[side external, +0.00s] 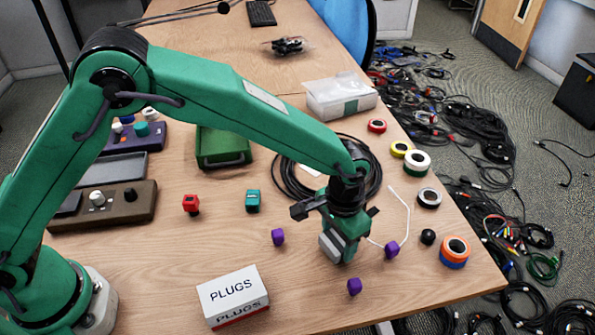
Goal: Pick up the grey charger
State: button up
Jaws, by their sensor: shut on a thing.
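My gripper (343,240) is low over the right part of the wooden table. It is shut on the grey charger (329,248), a pale grey block that shows at the left side of the jaws. The green jaw hides much of the charger. A thin white cable (406,222) comes out from behind the gripper on the right and bends across the table. I cannot tell whether the charger touches the table.
Purple plugs (278,237) lie close around the gripper. A white PLUGS box (232,294) stands at the front. A coiled black cable (290,178) lies behind the gripper, and tape rolls (455,248) line the right edge. A green tray (222,148) sits farther back.

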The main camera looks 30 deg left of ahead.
notch_tip(320, 180, up, 3)
jog(key=shift+f, duration=0.15)
jog(key=s+d+r, duration=0.4)
jog(key=s+r, duration=0.2)
jog(key=s, duration=0.5)
jog(key=shift+r, duration=0.4)
